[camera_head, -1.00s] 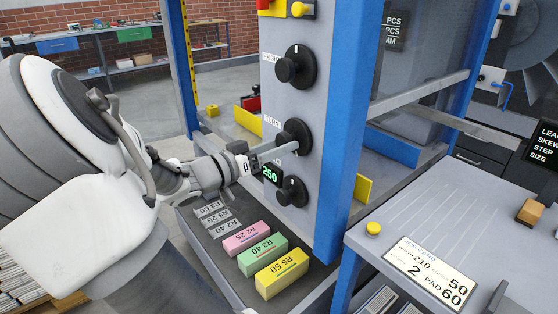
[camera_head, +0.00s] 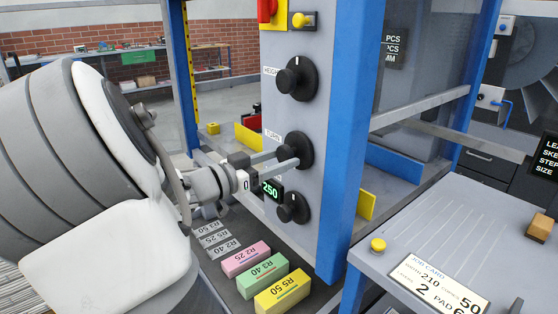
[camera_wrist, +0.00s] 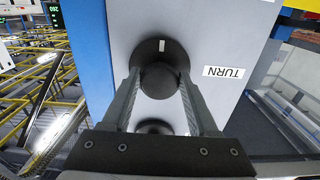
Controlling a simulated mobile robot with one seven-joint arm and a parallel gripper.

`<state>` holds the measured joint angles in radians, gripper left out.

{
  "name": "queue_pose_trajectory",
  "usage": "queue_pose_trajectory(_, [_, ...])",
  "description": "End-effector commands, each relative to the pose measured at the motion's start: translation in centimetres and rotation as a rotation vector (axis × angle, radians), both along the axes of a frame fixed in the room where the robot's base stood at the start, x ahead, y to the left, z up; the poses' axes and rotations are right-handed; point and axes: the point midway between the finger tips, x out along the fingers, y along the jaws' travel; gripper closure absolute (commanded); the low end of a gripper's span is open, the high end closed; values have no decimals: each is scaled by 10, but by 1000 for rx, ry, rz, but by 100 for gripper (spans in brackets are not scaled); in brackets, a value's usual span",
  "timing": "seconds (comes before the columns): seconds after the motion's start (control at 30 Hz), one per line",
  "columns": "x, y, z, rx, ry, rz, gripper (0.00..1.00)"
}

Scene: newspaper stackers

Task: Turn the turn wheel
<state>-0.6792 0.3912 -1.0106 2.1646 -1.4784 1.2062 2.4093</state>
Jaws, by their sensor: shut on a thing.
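The turn wheel is the middle black knob (camera_head: 297,143) on the grey panel (camera_head: 345,150), beside the label "TURN" (camera_head: 272,136). In the wrist view the knob (camera_wrist: 160,80) has a round grip and a white mark on its rim (camera_wrist: 161,46) at the top. My gripper (camera_head: 284,158) reaches it from the left. In the wrist view its two fingers (camera_wrist: 158,92) are on both sides of the knob's grip, shut on it. A green-lit display (camera_head: 271,190) below reads 250. The fingers hide part of the knob.
Another black knob (camera_head: 296,78) is above and a smaller one (camera_head: 293,208) below, close to my gripper. A red and yellow switch (camera_head: 267,10) and a yellow button (camera_head: 302,20) are at the top. Coloured blocks (camera_head: 262,272) lie below. A blue post (camera_head: 352,140) stands right.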

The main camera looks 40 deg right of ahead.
Motion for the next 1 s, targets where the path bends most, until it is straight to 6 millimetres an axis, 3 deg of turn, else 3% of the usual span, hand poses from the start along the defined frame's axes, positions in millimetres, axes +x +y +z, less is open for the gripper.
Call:
queue_pose_trajectory(0.07, [1,0,1,-1,-2,1,96])
queue_pose_trajectory(0.1, [1,0,1,-1,-2,1,39])
queue_pose_trajectory(0.27, [0,0,0,-1,-1,1,12])
queue_pose_trajectory(0.67, [2,7,1,1,0,2,12])
queue_pose_trajectory(0.77, [4,22,3,0,0,5,12])
queue_pose_trajectory(1.0, [10,79,4,0,0,6,12])
